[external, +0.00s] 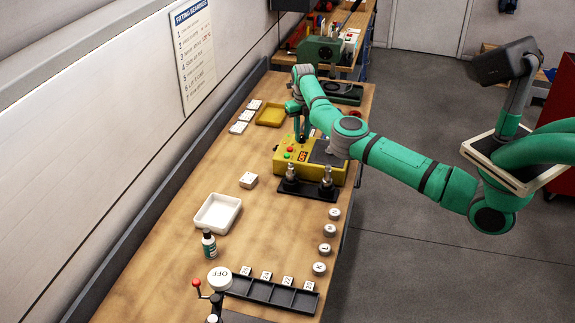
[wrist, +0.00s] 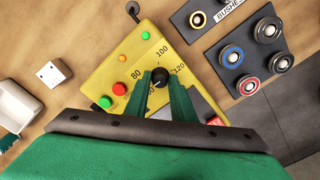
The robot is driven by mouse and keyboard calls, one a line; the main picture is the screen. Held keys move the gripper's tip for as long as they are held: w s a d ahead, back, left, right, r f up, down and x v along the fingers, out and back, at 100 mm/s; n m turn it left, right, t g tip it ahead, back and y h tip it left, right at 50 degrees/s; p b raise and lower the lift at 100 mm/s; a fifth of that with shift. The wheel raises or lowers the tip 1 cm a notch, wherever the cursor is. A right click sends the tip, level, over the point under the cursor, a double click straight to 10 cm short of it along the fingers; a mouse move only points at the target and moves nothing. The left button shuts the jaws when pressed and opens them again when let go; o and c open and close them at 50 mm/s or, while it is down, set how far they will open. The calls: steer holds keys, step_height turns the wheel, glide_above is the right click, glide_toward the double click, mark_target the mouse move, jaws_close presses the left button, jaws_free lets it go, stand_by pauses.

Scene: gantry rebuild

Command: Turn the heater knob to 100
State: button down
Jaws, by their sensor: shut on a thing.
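The heater is a yellow box (external: 283,166) on the bench in the external view. It fills the middle of the wrist view (wrist: 112,72), with green, red and orange buttons on its face. Its black knob (wrist: 159,74) has printed marks around it, with 80, 100 and 120 readable. My gripper (wrist: 161,84) points down at the heater, its green fingers on both sides of the knob and shut on it. In the external view my gripper (external: 302,131) is above the heater; the knob is hidden there. The knob's pointer is too small to read.
A dark plate with metal posts (external: 308,189) stands in front of the heater; ringed bearings (wrist: 267,30) show beside it in the wrist view. A yellow tray (external: 271,115) lies behind left. A white tray (external: 217,212) and bottle (external: 208,244) stand nearer, with bare bench between.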

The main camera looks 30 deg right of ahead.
steer(key=m, duration=0.5)
steer(key=shift+m, duration=0.4)
steer(key=m, duration=1.2)
steer(key=shift+m, duration=0.3)
steer(key=m, duration=0.5)
steer(key=shift+m, duration=0.4)
steer(key=c, duration=1.5)
jaws_free()
steer(key=shift+r, duration=0.15)
